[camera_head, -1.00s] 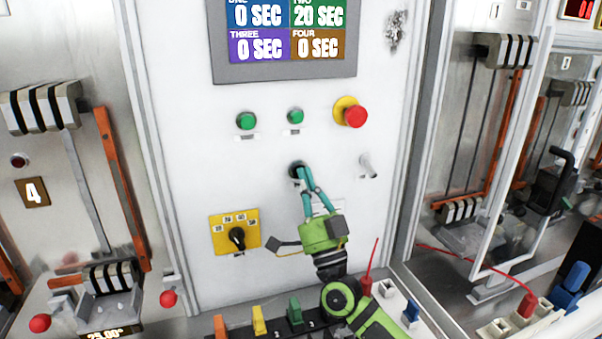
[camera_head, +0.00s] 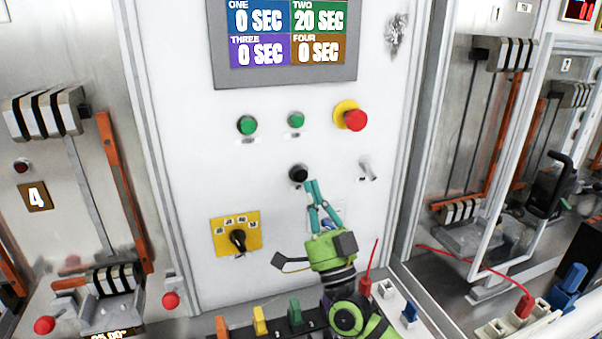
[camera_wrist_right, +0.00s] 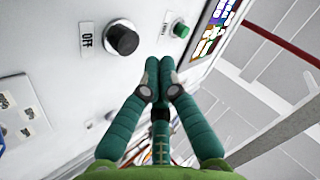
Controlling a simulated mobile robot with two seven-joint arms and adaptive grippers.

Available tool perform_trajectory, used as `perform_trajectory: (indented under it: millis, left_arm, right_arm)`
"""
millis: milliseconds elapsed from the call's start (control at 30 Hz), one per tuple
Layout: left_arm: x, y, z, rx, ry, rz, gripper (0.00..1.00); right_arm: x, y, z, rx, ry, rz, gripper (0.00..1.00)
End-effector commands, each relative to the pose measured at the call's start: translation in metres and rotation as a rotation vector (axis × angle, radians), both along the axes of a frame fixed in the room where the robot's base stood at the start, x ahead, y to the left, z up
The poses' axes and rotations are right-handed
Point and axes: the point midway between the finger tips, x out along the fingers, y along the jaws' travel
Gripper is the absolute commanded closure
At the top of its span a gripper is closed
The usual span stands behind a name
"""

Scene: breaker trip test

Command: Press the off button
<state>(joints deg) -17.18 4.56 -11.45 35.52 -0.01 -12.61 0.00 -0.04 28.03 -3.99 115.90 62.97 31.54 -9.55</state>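The off button is a round black button (camera_head: 298,174) on the white panel, below two green buttons. In the right wrist view it is the black button (camera_wrist_right: 122,40) beside a label reading OFF. My right gripper (camera_head: 312,184) is just below and right of it in the head view, apart from it in the picture. In the right wrist view the gripper's teal fingertips (camera_wrist_right: 159,68) are together with nothing between them. My left gripper is not in view.
A yellow-plated rotary knob (camera_head: 237,238) is at lower left. A screen (camera_head: 287,35) is above. Coloured sockets and a red cable (camera_head: 367,280) lie below.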

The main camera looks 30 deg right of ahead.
Motion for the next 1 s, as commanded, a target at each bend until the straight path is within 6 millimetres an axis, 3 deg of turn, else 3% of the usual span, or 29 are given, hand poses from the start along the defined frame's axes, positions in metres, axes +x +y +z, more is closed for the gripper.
perform_trajectory:
  millis: [333, 1000]
  left_arm:
    - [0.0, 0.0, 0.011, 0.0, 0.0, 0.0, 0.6]
    - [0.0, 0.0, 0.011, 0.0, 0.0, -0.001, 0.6]
  right_arm:
    - [-0.029, 0.007, 0.001, 0.001, 0.0, 0.001, 1.0]
    - [-0.031, 0.007, 0.001, 0.001, 0.0, 0.001, 1.0]
